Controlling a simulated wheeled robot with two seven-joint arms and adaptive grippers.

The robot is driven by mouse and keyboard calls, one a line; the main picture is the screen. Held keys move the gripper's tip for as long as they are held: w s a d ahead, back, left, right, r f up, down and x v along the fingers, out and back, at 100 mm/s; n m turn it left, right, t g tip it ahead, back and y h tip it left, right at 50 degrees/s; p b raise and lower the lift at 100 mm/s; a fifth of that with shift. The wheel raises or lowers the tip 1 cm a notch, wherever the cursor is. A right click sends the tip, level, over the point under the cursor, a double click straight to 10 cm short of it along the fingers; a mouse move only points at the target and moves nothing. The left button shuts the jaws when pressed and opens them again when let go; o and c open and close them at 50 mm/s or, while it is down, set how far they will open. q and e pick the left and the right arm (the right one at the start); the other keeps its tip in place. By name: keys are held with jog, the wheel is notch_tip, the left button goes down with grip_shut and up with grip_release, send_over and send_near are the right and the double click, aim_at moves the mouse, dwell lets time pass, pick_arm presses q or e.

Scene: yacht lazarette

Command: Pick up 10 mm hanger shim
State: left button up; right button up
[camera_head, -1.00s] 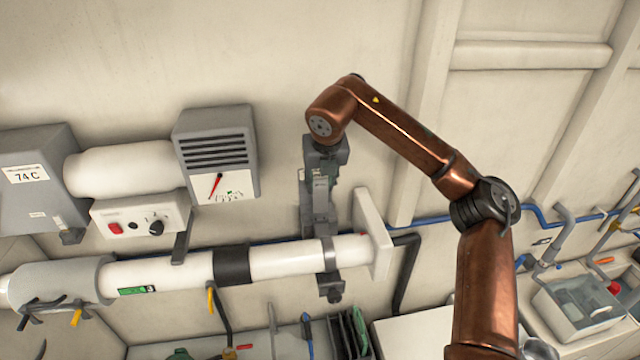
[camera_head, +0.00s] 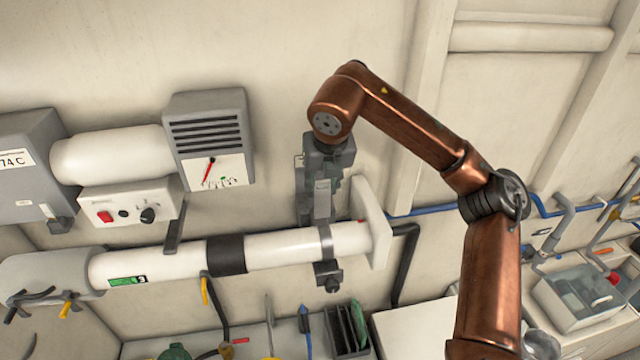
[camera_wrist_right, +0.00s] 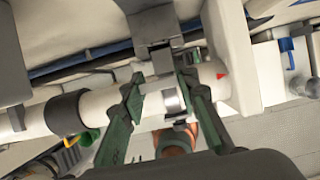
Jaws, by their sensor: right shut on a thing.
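My right gripper (camera_head: 320,205) is at the grey metal hanger (camera_head: 326,240) on the white pipe (camera_head: 285,248). In the right wrist view its green fingers (camera_wrist_right: 160,95) stand on either side of the hanger's shiny strap (camera_wrist_right: 172,100) and appear shut on the hanger. The hanger also has a dark block (camera_head: 328,275) under the pipe. I cannot make out a part marked as a 10 mm shim; the contact between the fingers is partly hidden. My left gripper is not in view.
A dark rack (camera_head: 346,330) with upright green-edged plates stands below the pipe. A white plate (camera_head: 372,222) surrounds the pipe's right end. A vented heater box (camera_head: 208,140) and a control box (camera_head: 130,213) are at left. A bin (camera_head: 578,295) sits at right.

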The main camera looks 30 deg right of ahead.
jog(key=s+a+b, duration=0.1)
jog(key=s+b, duration=0.1)
jog(key=s, duration=0.4)
jog(key=shift+a, duration=0.3)
dwell(0.3)
